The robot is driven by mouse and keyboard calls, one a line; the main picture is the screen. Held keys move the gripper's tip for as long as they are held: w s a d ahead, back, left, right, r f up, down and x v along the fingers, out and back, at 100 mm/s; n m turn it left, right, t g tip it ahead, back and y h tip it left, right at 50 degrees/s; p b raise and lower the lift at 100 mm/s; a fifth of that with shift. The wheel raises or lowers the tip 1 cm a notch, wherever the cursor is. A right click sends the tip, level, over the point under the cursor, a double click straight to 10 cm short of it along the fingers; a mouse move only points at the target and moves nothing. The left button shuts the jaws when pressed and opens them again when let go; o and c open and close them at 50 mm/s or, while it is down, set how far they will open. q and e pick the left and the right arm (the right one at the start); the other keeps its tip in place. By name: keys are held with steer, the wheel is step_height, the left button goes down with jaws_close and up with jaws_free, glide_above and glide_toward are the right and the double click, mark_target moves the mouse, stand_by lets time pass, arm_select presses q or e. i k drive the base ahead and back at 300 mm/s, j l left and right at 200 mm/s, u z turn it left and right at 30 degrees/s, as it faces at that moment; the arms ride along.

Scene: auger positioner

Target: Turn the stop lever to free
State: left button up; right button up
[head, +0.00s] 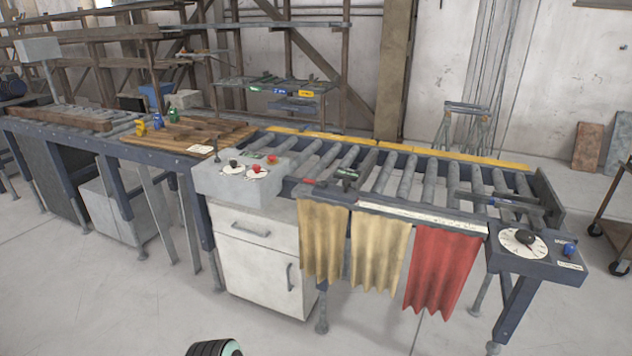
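The roller table stands at the right with a dark end box (535,262). The box carries a white round dial with a black knob (524,237) and a blue knob (569,249) beside it. Left of the rollers, a grey control box (240,180) has two small white dials, a red button (272,159) and a thin upright black lever (216,146). A red-ended handle (308,181) lies near the table's front edge. I cannot tell which of these is the stop lever, and the labels are too small to read.
A white cabinet (262,268) stands under the control box. Tan and red cloths (442,270) hang from the table's front edge. A wooden board (190,134) lies to the left. A cart stands at far right. The floor in front is clear.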

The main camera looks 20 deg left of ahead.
mark_target(323, 184)
steer(key=i+j, duration=0.2)
steer(key=i, duration=0.35)
steer(key=i+j+u, duration=0.1)
steer(key=i+u, duration=0.65)
steer(key=i, duration=0.15)
